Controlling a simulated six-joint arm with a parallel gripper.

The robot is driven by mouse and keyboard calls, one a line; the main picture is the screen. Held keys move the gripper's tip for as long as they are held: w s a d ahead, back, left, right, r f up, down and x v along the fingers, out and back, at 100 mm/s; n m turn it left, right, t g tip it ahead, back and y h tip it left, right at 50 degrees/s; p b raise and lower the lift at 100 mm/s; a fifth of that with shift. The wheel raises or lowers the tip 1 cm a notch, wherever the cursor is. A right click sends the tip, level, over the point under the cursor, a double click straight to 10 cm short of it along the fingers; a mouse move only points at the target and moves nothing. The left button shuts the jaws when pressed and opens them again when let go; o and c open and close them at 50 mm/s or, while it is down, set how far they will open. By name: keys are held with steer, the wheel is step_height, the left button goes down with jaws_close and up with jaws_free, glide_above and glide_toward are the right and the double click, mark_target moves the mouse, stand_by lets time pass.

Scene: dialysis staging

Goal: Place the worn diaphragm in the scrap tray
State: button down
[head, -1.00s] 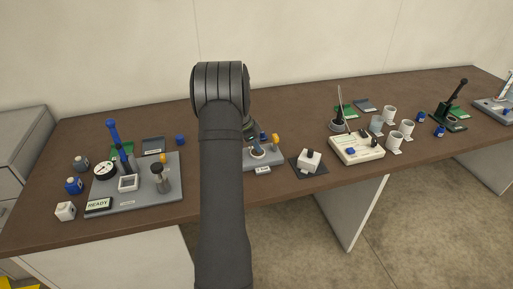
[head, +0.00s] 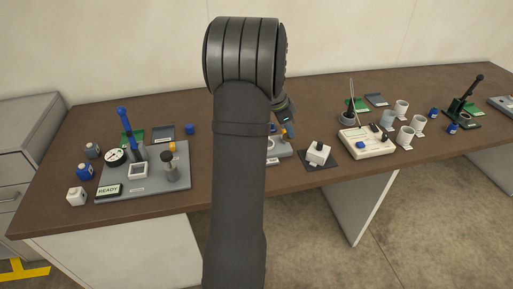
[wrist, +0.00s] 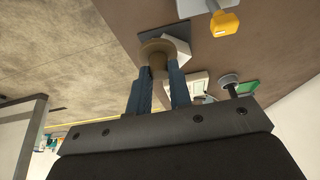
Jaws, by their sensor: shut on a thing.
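My gripper (wrist: 158,78) has its two blue fingers shut on a tan, round-topped piece (wrist: 157,47) with a short stem, which looks like the worn diaphragm. It is held above the table. In the head view my arm hides most of the gripper and the held piece. I cannot read which tray is the scrap tray. A grey tray (head: 161,132) lies at the back of the left station, beside a green tray (head: 135,135). Another dark grey tray (head: 376,99) lies at the back right, beside a second green tray (head: 357,104).
A white block on a dark mat (head: 333,163) stands right of my arm. The left station (head: 145,203) carries a gauge and a blue-handled lever. Bare table lies between.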

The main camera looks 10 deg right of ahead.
steer(key=s+a+f, duration=0.2)
steer(key=s+a, duration=0.5)
steer(key=a, duration=0.6)
steer(key=w+a+f, duration=0.2)
steer(key=a, duration=0.1)
steer(key=w+a+f, duration=0.2)
steer(key=a, duration=0.1)
steer(key=w+a+f, duration=0.2)
steer(key=shift+w+a+f, duration=0.1)
steer(key=shift+a+f, duration=0.2)
steer(key=shift+a, duration=0.1)
steer(key=shift+w+a+f, duration=0.2)
steer(key=shift+a+f, duration=0.05)
steer(key=shift+f, duration=1.95)
steer(key=shift+f, duration=0.15)
steer(key=c, duration=1.3)
jaws_free()
